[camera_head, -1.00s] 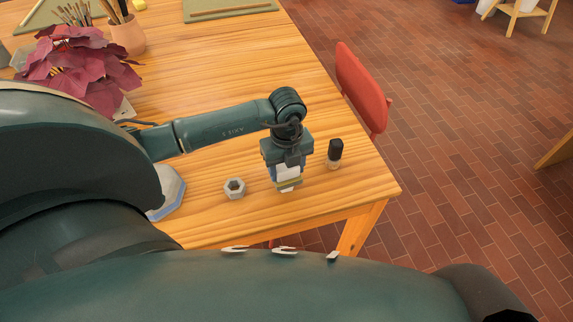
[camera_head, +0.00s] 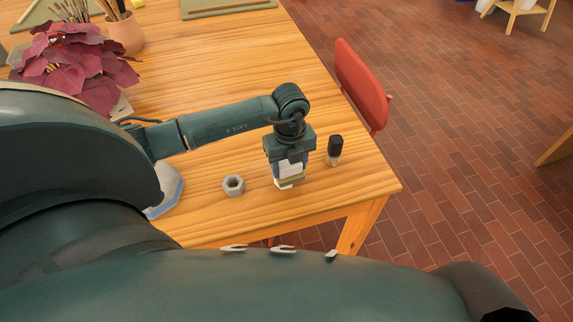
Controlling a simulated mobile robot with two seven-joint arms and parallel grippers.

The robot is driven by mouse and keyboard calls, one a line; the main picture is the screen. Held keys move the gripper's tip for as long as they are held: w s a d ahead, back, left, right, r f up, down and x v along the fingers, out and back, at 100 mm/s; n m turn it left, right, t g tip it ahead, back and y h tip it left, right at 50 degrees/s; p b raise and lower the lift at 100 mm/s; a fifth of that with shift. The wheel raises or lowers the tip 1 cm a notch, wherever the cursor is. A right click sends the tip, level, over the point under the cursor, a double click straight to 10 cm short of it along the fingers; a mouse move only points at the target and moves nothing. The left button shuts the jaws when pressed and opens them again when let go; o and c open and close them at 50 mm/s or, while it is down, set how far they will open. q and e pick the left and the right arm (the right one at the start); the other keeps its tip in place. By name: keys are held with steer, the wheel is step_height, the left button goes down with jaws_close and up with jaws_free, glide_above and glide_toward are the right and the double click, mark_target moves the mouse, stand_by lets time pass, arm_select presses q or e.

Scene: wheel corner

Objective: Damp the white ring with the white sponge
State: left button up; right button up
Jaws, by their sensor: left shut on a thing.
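The white ring (camera_head: 233,192), a small pale six-sided ring with a dark hole, lies on the wooden table near its front edge. My left gripper (camera_head: 289,178) points down just to the right of the ring, apart from it. It is shut on a small white block with a yellowish band, which appears to be the white sponge (camera_head: 284,185). The fingers hide part of the block, and I cannot tell whether its underside touches the table. My right gripper is not in view.
A small dark-capped bottle (camera_head: 334,150) stands right of my left gripper. A blue-edged pale dish (camera_head: 171,190) is partly hidden by my arm. A dark red plant (camera_head: 75,65) and a brush pot (camera_head: 124,33) stand farther back. A red chair (camera_head: 362,85) adjoins the table's right edge.

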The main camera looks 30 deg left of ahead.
arm_select(q)
steer(key=shift+w+a+f+b, duration=0.1)
steer(key=shift+w+a+b, duration=0.1)
steer(key=shift+w+b, duration=0.25)
steer(key=shift+w+a+f, duration=0.1)
steer(key=shift+w+a, duration=0.1)
steer(key=shift+a, duration=0.3)
steer(key=shift+s+a, duration=0.25)
steer(key=shift+a, duration=0.4)
steer(key=shift+s+a+r+p, duration=0.15)
steer(key=shift+s+r+p, duration=0.05)
steer(key=shift+s+p, duration=0.35)
steer(key=shift+s+d+p, duration=0.3)
steer(key=shift+s+p, duration=0.05)
steer(key=shift+s, duration=0.1)
steer(key=shift+s+d+f, duration=0.15)
steer(key=shift+s+d, duration=0.05)
steer(key=shift+d, duration=0.35)
